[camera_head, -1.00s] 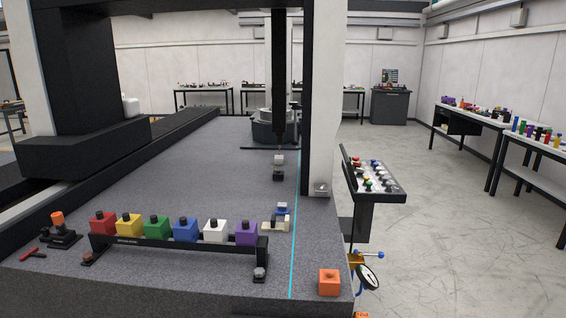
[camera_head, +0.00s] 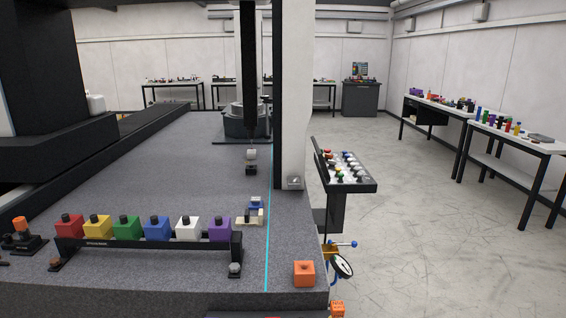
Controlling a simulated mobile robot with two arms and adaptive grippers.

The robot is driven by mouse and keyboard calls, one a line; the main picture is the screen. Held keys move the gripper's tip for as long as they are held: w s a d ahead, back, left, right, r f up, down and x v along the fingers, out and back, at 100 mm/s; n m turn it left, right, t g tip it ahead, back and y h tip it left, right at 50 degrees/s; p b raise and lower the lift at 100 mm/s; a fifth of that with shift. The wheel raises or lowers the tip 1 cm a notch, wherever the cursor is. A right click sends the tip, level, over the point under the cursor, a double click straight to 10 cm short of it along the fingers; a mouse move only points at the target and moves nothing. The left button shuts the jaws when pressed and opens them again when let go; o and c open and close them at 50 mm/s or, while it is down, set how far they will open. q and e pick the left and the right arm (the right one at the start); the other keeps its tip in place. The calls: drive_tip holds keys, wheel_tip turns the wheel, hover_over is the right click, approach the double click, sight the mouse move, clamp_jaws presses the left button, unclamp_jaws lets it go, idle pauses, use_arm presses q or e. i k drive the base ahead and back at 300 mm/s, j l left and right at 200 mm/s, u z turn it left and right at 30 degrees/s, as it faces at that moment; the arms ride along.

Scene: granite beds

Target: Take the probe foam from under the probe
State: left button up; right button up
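The probe (camera_head: 249,70) is a dark vertical column hanging over the granite bed (camera_head: 180,180), with a thin tip at its lower end. Neither of my grippers is in view.
A rack (camera_head: 150,243) with several coloured blocks stands along the bed's front. Cream and blue pieces (camera_head: 253,212) lie right of it. An orange block (camera_head: 304,273) sits at the front right corner. A pale upright (camera_head: 293,100) and a control panel (camera_head: 345,172) stand right of the probe.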

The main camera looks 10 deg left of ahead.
sight(251, 154)
drive_tip(key=i+l+z, duration=0.5)
drive_tip(key=i+z, duration=0.5)
drive_tip(key=i, duration=0.15)
drive_tip(key=i+l+u, duration=0.1)
drive_tip(key=i, duration=0.55)
drive_tip(key=i+l+u, duration=0.1)
drive_tip(key=i, duration=0.5)
